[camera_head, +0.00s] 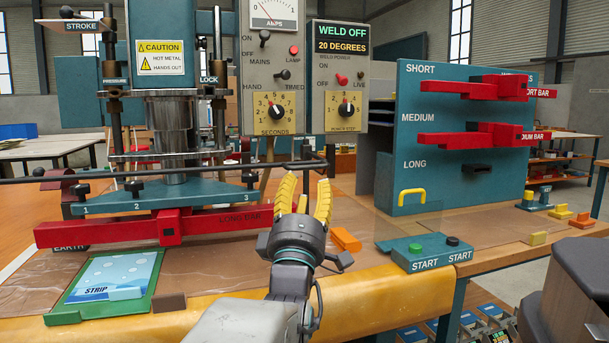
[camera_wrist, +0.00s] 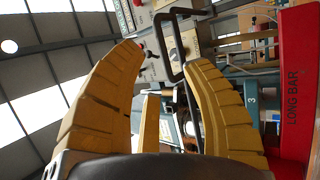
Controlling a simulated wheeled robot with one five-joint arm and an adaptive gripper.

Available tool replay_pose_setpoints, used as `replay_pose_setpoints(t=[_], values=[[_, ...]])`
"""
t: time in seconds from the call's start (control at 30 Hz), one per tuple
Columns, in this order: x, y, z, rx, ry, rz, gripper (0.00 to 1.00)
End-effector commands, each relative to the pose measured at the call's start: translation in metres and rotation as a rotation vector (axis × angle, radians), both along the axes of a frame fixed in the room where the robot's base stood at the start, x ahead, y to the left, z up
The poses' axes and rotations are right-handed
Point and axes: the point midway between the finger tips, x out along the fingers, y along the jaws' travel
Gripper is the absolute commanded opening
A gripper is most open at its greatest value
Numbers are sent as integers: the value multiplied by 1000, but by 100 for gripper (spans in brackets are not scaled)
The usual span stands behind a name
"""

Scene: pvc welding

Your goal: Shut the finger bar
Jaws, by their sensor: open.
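A thin dark bar (camera_head: 70,177), which looks like the finger bar, runs level across the front of the press (camera_head: 168,120). Its right end stands by the tips of my gripper (camera_head: 304,190). My gripper has yellow ribbed fingers, points up and is open. In the wrist view a dark looped rod (camera_wrist: 168,40) shows beyond and partly between the spread fingers (camera_wrist: 166,60). I cannot tell whether a finger touches it. No object is held.
The red long bar (camera_head: 120,228) lies across the press front, left of my gripper. A green strip tray (camera_head: 62,310) is at front left. The teal start box (camera_head: 431,254) and the bar rack (camera_head: 425,135) stand right. An orange block (camera_head: 345,240) lies close by.

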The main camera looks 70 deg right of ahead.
Motion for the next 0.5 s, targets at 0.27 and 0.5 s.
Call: replay_pose_setpoints(t=[0.27,0.5], values=[[4,-20,9,-2,-1,1,43],[8,-37,19,-1,-2,1,43]])
